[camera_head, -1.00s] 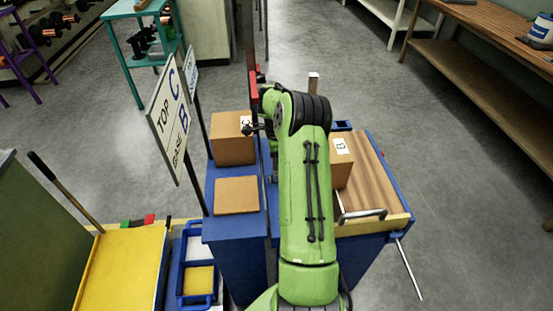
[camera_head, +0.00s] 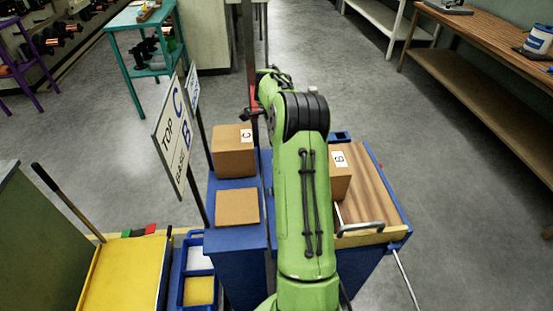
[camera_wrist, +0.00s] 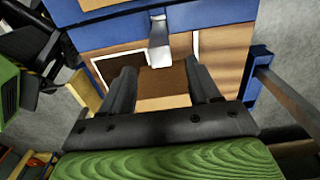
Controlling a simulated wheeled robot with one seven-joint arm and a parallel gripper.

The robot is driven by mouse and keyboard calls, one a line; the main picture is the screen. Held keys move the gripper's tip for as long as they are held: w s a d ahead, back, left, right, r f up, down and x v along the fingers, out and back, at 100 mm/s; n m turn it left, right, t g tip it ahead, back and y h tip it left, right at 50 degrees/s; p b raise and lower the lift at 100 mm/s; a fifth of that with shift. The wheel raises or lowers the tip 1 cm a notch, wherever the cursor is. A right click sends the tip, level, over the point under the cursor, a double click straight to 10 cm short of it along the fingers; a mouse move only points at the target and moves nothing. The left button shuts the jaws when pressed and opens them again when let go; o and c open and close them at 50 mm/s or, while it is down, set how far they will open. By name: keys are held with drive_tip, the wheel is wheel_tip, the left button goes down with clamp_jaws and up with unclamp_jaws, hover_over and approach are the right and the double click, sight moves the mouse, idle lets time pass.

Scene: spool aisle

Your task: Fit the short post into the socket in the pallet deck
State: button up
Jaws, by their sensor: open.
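My gripper (camera_wrist: 158,66) shows in the wrist view with its two dark fingers apart. A brown box-like surface (camera_wrist: 165,86) shows between and beyond them; I see no clear grip on anything. A short grey metal piece (camera_wrist: 158,32) stands just past the fingertips; I cannot tell whether it is the short post. The wooden deck with blue edging (camera_wrist: 215,15) lies beyond. In the head view my green arm hides the gripper and part of the wooden deck (camera_head: 370,190). I cannot make out the socket in either view.
Box B (camera_head: 340,182) stands on the wooden deck beside my arm. Box C (camera_head: 233,155) and a flat brown block (camera_head: 237,207) rest on a blue stand to the left. A sign (camera_head: 174,140) reads TOP C, BASE B. Open floor (camera_head: 460,210) lies right.

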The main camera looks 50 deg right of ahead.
wheel_tip(320, 180, up, 2)
drive_tip(key=shift+w+a+r, duration=0.1)
drive_tip(key=shift+a, duration=0.05)
drive_tip(key=s+a+r+n+t+h, duration=0.1)
drive_tip(key=s+a+r+n, duration=0.2)
drive_tip(key=a+r+n, duration=0.55)
drive_tip(key=s+a+r+n+t+h, duration=0.15)
drive_tip(key=a+r+n, duration=0.4)
drive_tip(key=a, duration=0.65)
drive_tip(key=s+a+n+t+y, duration=0.1)
drive_tip(key=s+a+n, duration=0.5)
drive_tip(key=s, duration=0.2)
drive_tip(key=s+a+f+n+t+y, duration=0.1)
drive_tip(key=s+a+n+t, duration=0.1)
drive_tip(key=s+a+n, duration=0.4)
drive_tip(key=shift+s+f, duration=0.3)
drive_tip(key=shift+s, duration=0.95)
